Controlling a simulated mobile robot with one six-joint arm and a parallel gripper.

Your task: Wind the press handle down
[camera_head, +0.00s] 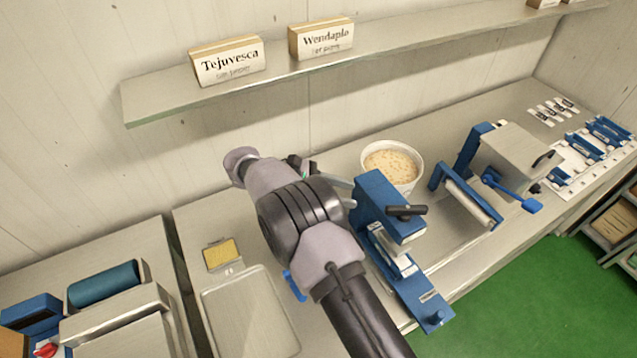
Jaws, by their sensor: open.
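A blue press (380,200) stands on the steel bench right of my arm. A black T-shaped handle (406,211) sits on top of its head. Its long blue base, with a pale block under the head, runs toward the bench's front edge. My gripper (351,194) is left of the press head, its pale fingers pointing toward it. The fingers are open and apart from the black handle. My arm hides part of the bench, and whether the fingers touch the press body cannot be told.
A white tub (392,165) of pale grainy stuff stands behind the press. Right of it is a machine with a grey box (517,150) and blue lever (513,191). A shelf (385,53) with signs hangs above. A grey tray (250,315) lies left.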

